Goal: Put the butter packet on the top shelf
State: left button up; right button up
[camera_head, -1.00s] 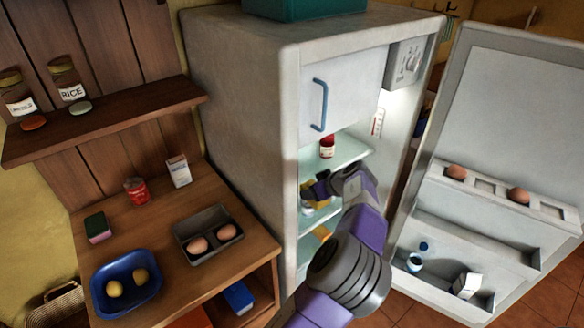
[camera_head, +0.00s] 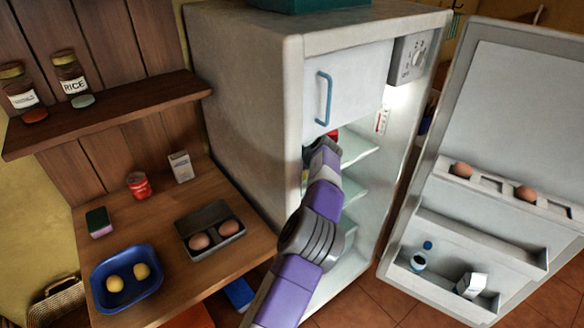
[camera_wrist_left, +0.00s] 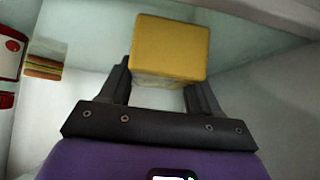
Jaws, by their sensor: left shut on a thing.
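The butter packet (camera_wrist_left: 171,48) is a yellow block with a pale underside. In the left wrist view it sits between the two dark fingers of my left gripper (camera_wrist_left: 160,85), which is shut on it. In the head view my left arm reaches into the open fridge, and the gripper (camera_head: 320,150) is at the height of the top shelf (camera_head: 358,149), mostly hidden by its own wrist. The butter packet is hardly visible in the head view. Whether it touches the shelf cannot be told. My right gripper is not in view.
A red-lidded jar (camera_head: 332,134) is close to the gripper on the top shelf; a red-and-white item (camera_wrist_left: 10,55) shows at the left of the wrist view. The freezer door (camera_head: 345,90) is just above. The open fridge door (camera_head: 500,120) stands to the right.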

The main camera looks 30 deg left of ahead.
pick_arm(q)
jog(key=o, duration=1.3)
jog(key=shift+d+r, duration=0.15)
jog(key=shift+r, duration=0.1)
jog(key=s+d+p, duration=0.1)
jog(key=s+d, duration=0.4)
jog(key=d, duration=0.6)
jog(key=shift+d+r+p, duration=0.2)
jog(key=shift+d+p, duration=0.1)
jog(key=shift+p, duration=0.1)
